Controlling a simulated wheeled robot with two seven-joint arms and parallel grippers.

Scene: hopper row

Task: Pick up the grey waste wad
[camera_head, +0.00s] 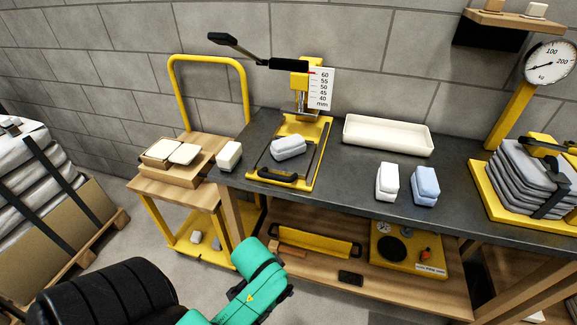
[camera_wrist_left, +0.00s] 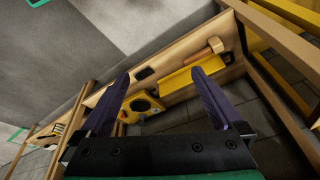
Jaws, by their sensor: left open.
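A pale blue-grey wad (camera_head: 288,147) lies on the yellow press plate (camera_head: 298,172) on the dark bench. A small grey lump (camera_head: 217,243) lies on the low yellow shelf of the trolley, beside a whiter lump (camera_head: 196,237). I cannot tell for sure which one is the grey waste wad. My left arm shows green at the bottom of the head view, below the bench front; its fingers are hidden there. In the left wrist view my left gripper (camera_wrist_left: 163,85) is open and empty, with the lower shelf beyond it. My right gripper is not in view.
White wads (camera_head: 387,182) and a blue wad (camera_head: 425,186) stand on the bench (camera_head: 350,187), near a cream tray (camera_head: 388,136). A scale with strapped grey bags (camera_head: 535,177) is at right. The trolley (camera_head: 208,140) stands left. A yellow device (camera_head: 408,250) sits on the lower shelf.

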